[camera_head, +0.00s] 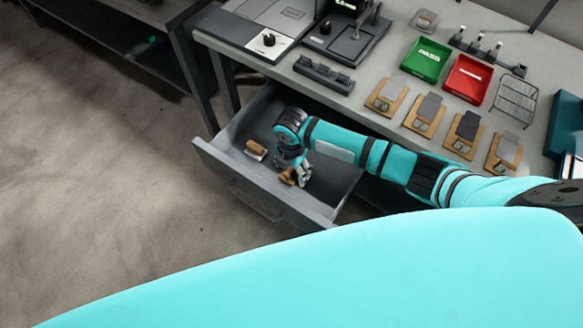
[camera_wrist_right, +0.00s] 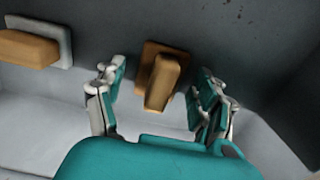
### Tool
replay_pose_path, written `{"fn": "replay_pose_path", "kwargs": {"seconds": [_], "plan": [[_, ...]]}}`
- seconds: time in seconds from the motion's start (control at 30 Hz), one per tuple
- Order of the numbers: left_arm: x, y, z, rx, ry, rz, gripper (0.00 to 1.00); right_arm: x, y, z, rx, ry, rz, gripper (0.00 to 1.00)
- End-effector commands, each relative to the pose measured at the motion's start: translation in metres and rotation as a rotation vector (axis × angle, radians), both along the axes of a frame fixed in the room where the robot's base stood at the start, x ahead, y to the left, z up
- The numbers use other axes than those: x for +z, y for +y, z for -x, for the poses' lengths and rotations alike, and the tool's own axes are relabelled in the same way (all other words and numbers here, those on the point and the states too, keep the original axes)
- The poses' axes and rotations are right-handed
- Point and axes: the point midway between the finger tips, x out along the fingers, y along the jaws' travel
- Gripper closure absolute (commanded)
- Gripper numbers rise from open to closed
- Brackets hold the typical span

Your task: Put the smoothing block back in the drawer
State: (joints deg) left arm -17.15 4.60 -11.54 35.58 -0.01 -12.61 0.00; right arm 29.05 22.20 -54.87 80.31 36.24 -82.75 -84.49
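The grey drawer (camera_head: 262,200) is pulled out from under the bench. Inside it, a brown wooden block with a raised handle (camera_wrist_right: 162,80) lies near its front right; it also shows in the head view (camera_head: 287,177). A second block, with a brown handle on a pale grey base (camera_wrist_right: 40,45), lies to its left (camera_head: 256,150). I cannot tell for sure which one is the smoothing block. My right gripper (camera_wrist_right: 158,95) reaches down into the drawer (camera_head: 298,174). Its fingers are open either side of the brown block, with gaps on both sides. My left gripper is out of view.
The bench top (camera_head: 385,75) above the drawer holds a green tray (camera_head: 425,60), a red tray (camera_head: 467,79), several wooden boards with grey plates and a grey device (camera_head: 345,40). My right arm passes over the bench's front edge. The drawer's left side has free floor.

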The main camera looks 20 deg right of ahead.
Motion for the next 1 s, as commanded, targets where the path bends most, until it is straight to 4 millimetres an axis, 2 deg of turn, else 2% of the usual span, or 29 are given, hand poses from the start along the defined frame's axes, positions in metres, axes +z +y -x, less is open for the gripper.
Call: {"fn": "replay_pose_path", "kwargs": {"seconds": [0.27,0.37,0.7,0.9,1.0], "plan": [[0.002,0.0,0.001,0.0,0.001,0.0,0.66,0.008,0.0,-0.001,0.0,-0.002,-0.001,0.3],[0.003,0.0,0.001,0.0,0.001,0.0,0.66,0.022,0.0,-0.001,0.0,-0.002,-0.002,0.3],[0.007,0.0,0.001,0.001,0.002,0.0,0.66,0.094,0.0,-0.001,0.001,-0.004,-0.002,0.3],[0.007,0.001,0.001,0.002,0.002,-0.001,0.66,0.118,0.0,-0.001,-0.001,-0.002,-0.001,0.3],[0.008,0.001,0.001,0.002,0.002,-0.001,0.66,0.122,0.0,-0.001,-0.001,0.0,0.0,0.3]]}}
